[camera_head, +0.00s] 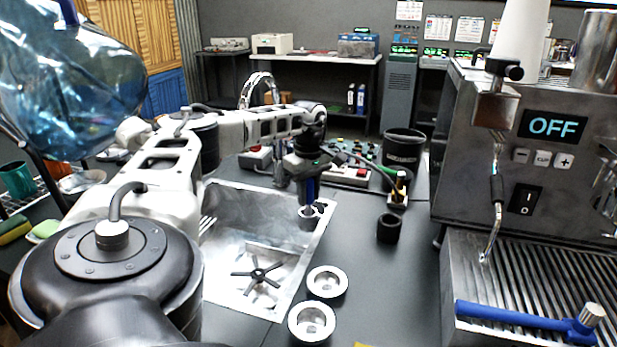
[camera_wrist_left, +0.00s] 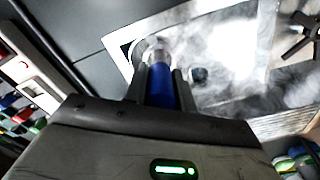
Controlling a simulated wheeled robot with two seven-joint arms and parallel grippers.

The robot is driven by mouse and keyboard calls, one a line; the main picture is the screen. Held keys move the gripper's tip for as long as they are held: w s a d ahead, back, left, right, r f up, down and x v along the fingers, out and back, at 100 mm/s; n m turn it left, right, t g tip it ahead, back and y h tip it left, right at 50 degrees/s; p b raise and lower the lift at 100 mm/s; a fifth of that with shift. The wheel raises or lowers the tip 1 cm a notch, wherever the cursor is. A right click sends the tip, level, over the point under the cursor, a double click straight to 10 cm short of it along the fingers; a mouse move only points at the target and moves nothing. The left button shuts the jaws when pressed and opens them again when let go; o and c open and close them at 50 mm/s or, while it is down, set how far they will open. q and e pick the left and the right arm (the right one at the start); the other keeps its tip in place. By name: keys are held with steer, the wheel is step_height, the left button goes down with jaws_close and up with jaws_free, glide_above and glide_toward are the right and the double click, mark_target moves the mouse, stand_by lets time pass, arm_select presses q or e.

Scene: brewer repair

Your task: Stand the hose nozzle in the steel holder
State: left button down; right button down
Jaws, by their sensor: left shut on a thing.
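My left gripper (camera_head: 309,186) reaches over the right rim of the sink, pointing down. It is shut on the blue hose nozzle (camera_head: 309,191), which also shows between the fingers in the left wrist view (camera_wrist_left: 161,86). The nozzle looks roughly upright. Right below it, at the sink's right rim, is the small round steel holder (camera_head: 307,223). In the left wrist view the holder (camera_wrist_left: 142,50) shows just beyond the nozzle's tip. I cannot tell whether the tip is inside the holder or just above it. My right gripper is not in view.
The steel sink (camera_head: 225,278) lies left of the holder, with a black star-shaped part (camera_head: 259,275) in it. Two steel cups (camera_head: 327,282) stand in front. A black cup (camera_head: 389,229) and the espresso machine (camera_head: 535,175) are to the right. Some counter between them is clear.

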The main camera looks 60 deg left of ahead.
arm_select(q)
steer(key=shift+p, duration=0.35)
stand_by(0.4)
steer(key=shift+f, duration=0.45)
stand_by(0.6)
steer(key=c, duration=0.5)
jaws_free()
steer(key=shift+r+p, duration=0.85)
steer(key=shift+r, duration=2.65)
